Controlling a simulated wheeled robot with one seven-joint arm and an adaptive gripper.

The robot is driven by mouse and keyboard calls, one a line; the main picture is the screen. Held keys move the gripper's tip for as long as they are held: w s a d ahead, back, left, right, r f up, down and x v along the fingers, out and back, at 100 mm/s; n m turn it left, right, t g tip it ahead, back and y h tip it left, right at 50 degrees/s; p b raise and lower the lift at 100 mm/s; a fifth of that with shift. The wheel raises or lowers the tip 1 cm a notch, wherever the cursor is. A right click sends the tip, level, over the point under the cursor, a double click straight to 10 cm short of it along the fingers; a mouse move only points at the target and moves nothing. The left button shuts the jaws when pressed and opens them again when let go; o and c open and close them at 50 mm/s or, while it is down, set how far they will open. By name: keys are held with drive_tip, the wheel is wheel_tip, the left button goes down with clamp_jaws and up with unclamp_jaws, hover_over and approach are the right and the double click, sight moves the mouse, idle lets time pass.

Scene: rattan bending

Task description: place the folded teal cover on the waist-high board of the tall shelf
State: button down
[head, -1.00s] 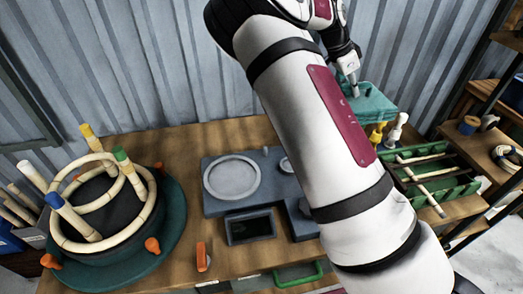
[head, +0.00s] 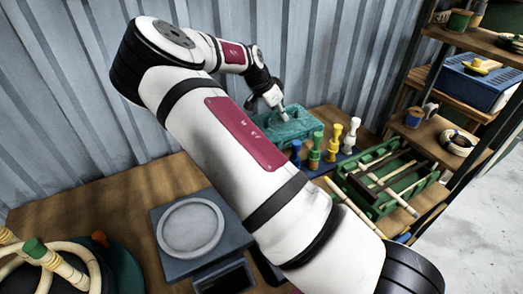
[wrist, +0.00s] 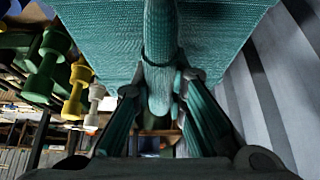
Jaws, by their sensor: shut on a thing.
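The folded teal cover (head: 300,125) is a thick flat block at the back of the bench, by the metal wall. My gripper (head: 275,103) is shut on its upper part. In the wrist view, the fingers (wrist: 160,100) pinch a teal fold, and the cover (wrist: 100,45) fills the top of the picture. I cannot tell whether its underside touches the bench. The tall shelf (head: 408,65) stands at the right with dark posts and several wooden boards. One board (head: 412,128) holds a spool and a rattan coil, to the right of the cover.
Several coloured turned pegs (head: 334,143) stand right beside the cover. A green crate of rods (head: 385,185) lies between them and the shelf. A blue crate (head: 480,82) sits on a shelf board. A grey plate fixture (head: 165,240) is on the bench at left.

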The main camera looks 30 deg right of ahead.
sight(280, 130)
wheel_tip(280, 130, down, 7)
drive_tip(key=shift+f+b, duration=0.15)
drive_tip(key=shift+b, duration=0.45)
drive_tip(key=c, duration=1.6)
unclamp_jaws()
